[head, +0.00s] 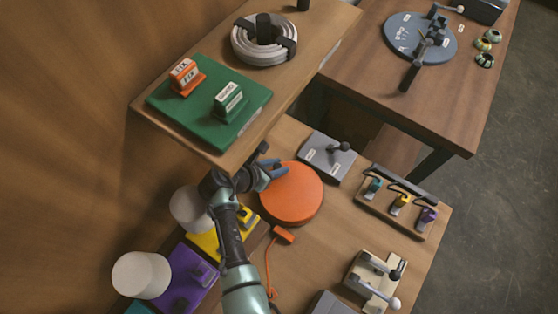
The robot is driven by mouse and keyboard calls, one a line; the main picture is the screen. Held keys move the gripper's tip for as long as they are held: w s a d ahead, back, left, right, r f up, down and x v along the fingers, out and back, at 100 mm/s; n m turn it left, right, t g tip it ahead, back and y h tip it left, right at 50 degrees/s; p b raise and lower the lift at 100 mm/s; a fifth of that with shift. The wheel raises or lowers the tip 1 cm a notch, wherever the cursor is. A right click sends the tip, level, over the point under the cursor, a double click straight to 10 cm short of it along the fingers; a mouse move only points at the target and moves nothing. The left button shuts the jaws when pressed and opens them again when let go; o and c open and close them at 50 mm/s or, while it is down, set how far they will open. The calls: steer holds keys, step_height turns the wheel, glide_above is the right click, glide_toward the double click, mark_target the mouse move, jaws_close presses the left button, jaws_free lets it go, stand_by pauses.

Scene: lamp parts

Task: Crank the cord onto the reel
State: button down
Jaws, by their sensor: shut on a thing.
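The orange round reel (292,194) lies flat on the lower table, in the middle of the head view. An orange cord (268,264) runs toward the front from near a small orange block (284,235) beside the reel's near side. My gripper (275,171) is at the reel's upper left edge, with its blue fingers over the rim. It is shut on a part there that looks like the reel's crank, but the fingers and wrist hide the grip. How much cord is wound cannot be seen.
A raised shelf with a green board (210,101) and a coiled grey ring (264,40) is close above my wrist. A grey lever box (328,157) stands behind right of the reel. A rack of coloured handles (397,203) stands right. White cylinders (141,275) stand left.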

steer(key=c, duration=0.7)
jaws_free()
steer(key=shift+o, duration=0.2)
steer(key=shift+v, duration=3.8)
steer(key=shift+f, duration=0.1)
